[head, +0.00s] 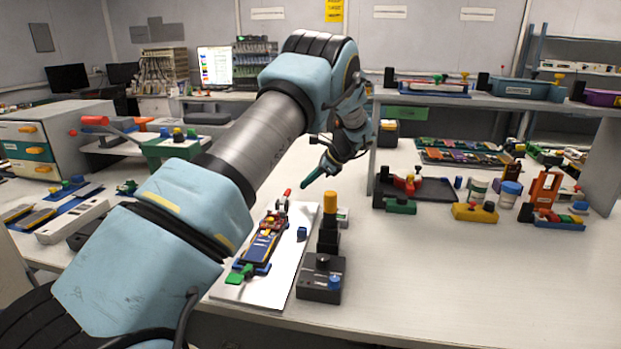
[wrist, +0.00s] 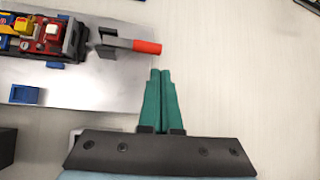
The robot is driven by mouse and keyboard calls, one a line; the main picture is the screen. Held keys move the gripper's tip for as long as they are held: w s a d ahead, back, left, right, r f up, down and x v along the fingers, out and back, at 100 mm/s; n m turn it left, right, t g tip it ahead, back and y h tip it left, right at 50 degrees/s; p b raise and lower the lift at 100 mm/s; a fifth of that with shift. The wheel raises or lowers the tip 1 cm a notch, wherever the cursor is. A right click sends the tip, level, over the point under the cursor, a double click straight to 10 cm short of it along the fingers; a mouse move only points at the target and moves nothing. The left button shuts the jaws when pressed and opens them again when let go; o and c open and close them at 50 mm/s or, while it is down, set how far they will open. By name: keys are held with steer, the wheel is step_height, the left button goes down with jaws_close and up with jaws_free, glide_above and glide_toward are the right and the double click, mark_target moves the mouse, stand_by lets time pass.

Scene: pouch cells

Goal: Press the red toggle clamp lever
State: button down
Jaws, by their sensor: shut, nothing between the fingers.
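The toggle clamp's red lever (head: 287,193) sticks up at the far end of a fixture on a white plate (head: 283,283). In the wrist view the red lever tip (wrist: 147,47) points right from a grey clamp body (wrist: 108,40). My gripper (head: 304,186) is shut, its teal fingers angled down near the lever and to its right in the head view. In the wrist view my fingertips (wrist: 161,73) lie just below the red tip in the picture, apart from it. The height gap is hard to tell. Nothing is between the fingers.
A dark box with a tall yellow-topped post (head: 329,205) stands right of the plate. A small blue block (wrist: 25,94) sits on the plate. A black tray with red and green parts (head: 415,189) lies farther right. The table front right is clear.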

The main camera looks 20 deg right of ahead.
mark_target(286, 197)
steer(key=shift+p+x, duration=0.7)
steer(key=shift+x, duration=2.4)
